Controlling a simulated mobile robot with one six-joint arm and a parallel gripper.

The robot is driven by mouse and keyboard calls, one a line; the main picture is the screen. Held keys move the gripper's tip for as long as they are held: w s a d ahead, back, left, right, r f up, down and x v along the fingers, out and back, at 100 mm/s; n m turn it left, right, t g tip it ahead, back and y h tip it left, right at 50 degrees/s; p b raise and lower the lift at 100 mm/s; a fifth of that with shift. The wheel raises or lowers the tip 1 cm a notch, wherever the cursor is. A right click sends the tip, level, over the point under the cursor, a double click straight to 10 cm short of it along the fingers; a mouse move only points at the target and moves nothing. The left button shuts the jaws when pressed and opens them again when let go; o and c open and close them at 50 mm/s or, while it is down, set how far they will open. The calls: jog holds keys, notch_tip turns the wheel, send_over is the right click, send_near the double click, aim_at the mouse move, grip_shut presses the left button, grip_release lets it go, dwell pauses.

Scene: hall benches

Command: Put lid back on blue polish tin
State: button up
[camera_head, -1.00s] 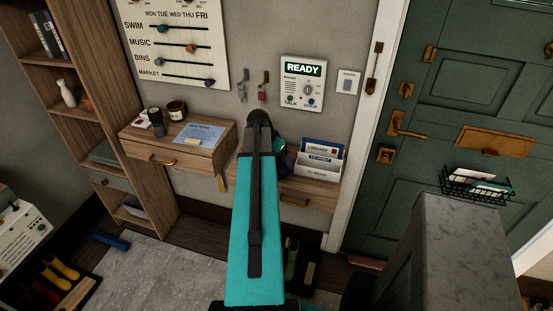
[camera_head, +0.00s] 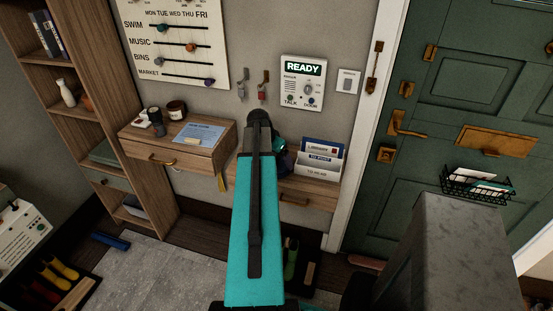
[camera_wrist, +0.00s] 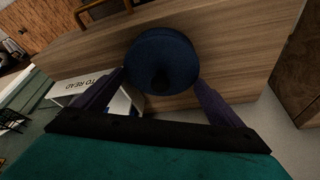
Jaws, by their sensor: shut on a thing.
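In the wrist view a dark blue round piece (camera_wrist: 165,45), which looks like the polish tin's lid, lies between my gripper's two purple fingers (camera_wrist: 160,82). In the head view my teal arm hides most of this spot; only a bit of dark blue and purple shows beside the arm's end (camera_head: 280,158).
A white letter rack (camera_head: 318,170) stands close on the right of my gripper. The wooden drawer unit (camera_head: 207,165) at left holds a dark jar (camera_head: 177,109), a dark cylinder (camera_head: 155,119) and a blue paper. The wall panel (camera_head: 303,83) reads READY. A green door (camera_head: 470,100) is at right.

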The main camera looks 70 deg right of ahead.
dwell(0.3)
jog(key=o, duration=0.8)
jog(key=shift+c, duration=0.2)
jog(key=shift+r, duration=0.1)
jog(key=shift+r+p, duration=1.65)
jog(key=shift+r, duration=1.75)
jog(key=shift+c, duration=0.3)
grip_shut()
jog(key=shift+f+b, duration=1.3)
jog(key=shift+f, duration=0.75)
